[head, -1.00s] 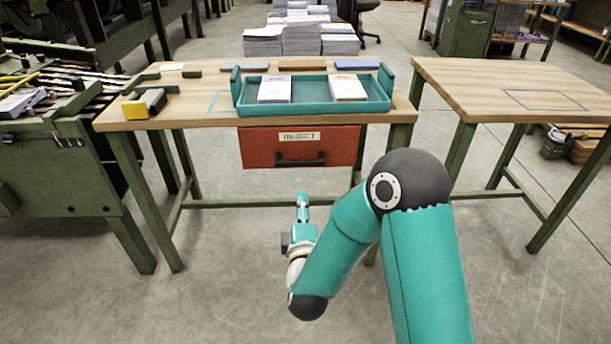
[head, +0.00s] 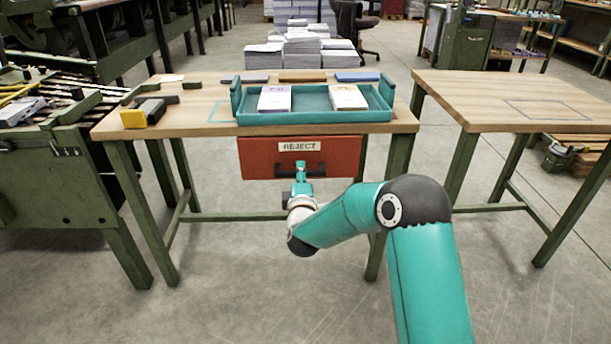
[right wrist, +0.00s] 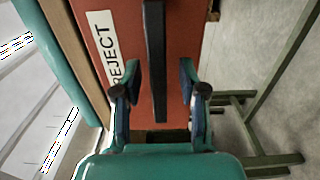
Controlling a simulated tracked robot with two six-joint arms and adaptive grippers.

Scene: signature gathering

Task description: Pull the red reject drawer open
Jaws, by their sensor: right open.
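The red reject drawer (head: 262,157) hangs under the wooden table's front and looks shut. It bears a REJECT label (head: 299,146) and a dark bar handle (head: 284,170). My right gripper (head: 300,166) is in front of the handle and hides part of it. In the right wrist view, the open fingers (right wrist: 160,85) stand on either side of the black handle (right wrist: 156,50), with gaps visible on both sides. The red drawer front (right wrist: 182,25) lies behind them. My left gripper is not in view.
A teal tray (head: 314,116) with two stacks of printed sheets stands on the table (head: 180,120) above the drawer. A second table (head: 470,95) stands at the right, and a green machine (head: 60,175) at the left. Open floor (head: 220,290) lies in front.

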